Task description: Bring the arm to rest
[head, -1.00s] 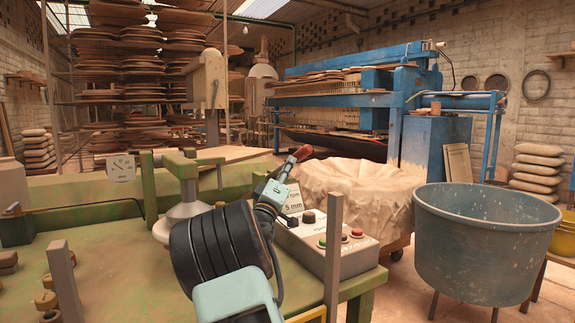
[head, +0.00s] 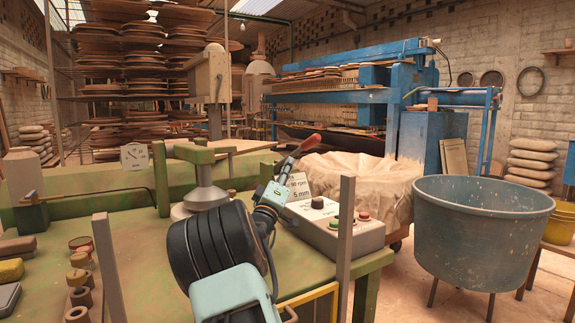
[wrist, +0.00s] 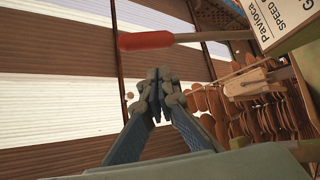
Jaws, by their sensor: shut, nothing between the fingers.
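My gripper (wrist: 155,95) is shut and empty in the wrist view, with its fingertips together and pointing up in the picture. In the head view my arm is folded upward over the green machine table (head: 312,271), its wrist end near the control box. The fingers cannot be made out clearly there. A red-handled lever (head: 311,144) rises just beyond my wrist. Its red handle also shows in the wrist view (wrist: 146,40), above the fingertips in the picture, apart from them.
A control box (head: 340,230) with buttons stands right of my wrist, beside a grey post (head: 346,235). A large blue-grey tub (head: 475,235) is at right. Cloth-covered material (head: 358,187) and a blue press (head: 415,105) lie beyond. Small parts and a yellow block (head: 11,270) sit at left.

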